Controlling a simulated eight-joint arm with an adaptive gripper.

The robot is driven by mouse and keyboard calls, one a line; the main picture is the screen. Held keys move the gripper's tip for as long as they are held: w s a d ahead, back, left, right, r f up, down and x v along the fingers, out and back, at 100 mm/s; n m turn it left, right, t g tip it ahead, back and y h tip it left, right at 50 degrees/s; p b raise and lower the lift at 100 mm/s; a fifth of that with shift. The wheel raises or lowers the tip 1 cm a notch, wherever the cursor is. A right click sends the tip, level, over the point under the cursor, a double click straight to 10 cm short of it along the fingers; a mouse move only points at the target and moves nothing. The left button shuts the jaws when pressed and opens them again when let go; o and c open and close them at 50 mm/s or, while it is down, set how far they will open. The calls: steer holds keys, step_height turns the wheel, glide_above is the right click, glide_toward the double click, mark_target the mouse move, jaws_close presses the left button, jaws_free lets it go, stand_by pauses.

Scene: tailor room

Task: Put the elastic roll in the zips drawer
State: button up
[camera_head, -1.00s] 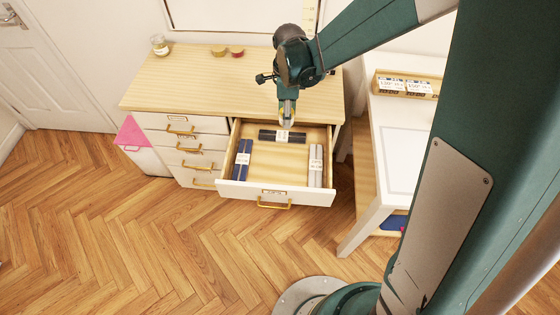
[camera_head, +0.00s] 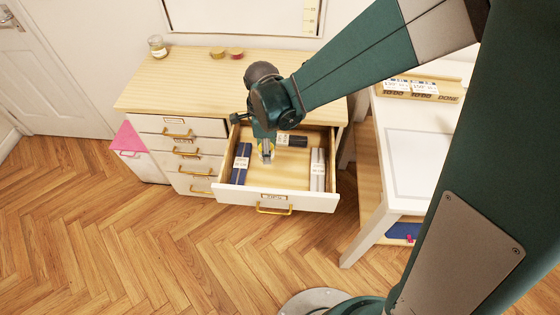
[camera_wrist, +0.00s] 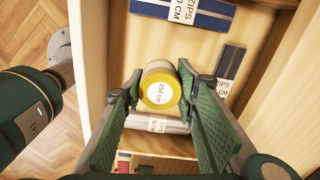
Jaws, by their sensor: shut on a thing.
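My gripper (camera_head: 267,157) points down over the open zips drawer (camera_head: 240,193). It is shut on the elastic roll (camera_wrist: 160,90), a pale roll with a yellow end face and a white "250 CM" label. The roll also shows as a small yellow patch in the head view (camera_head: 266,149). It is over or in the left-middle of the drawer; I cannot tell if it touches the floor. In the drawer lie a blue zip pack (camera_head: 241,170) on the left, a black zip pack (camera_head: 297,141) at the back and a grey zip pack (camera_head: 318,172) on the right.
The dresser top (camera_head: 180,82) holds a glass jar (camera_head: 157,46) and two small round items (camera_head: 218,53). A white table (camera_head: 412,160) stands close on the right. The drawer's middle floor is bare.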

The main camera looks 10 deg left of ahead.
steer(key=shift+f, duration=0.1)
steer(key=b, duration=0.2)
glide_above(268, 173)
steer(key=shift+f, duration=3.05)
steer(key=shift+f, duration=0.1)
steer(key=shift+f+b, duration=0.45)
steer(key=shift+f, duration=1.35)
steer(key=shift+f, duration=0.1)
steer(key=o, duration=0.5)
steer(key=shift+c, duration=0.2)
steer(key=o, duration=0.4)
steer(key=shift+r+p, duration=1.55)
steer(key=shift+r, duration=4.6)
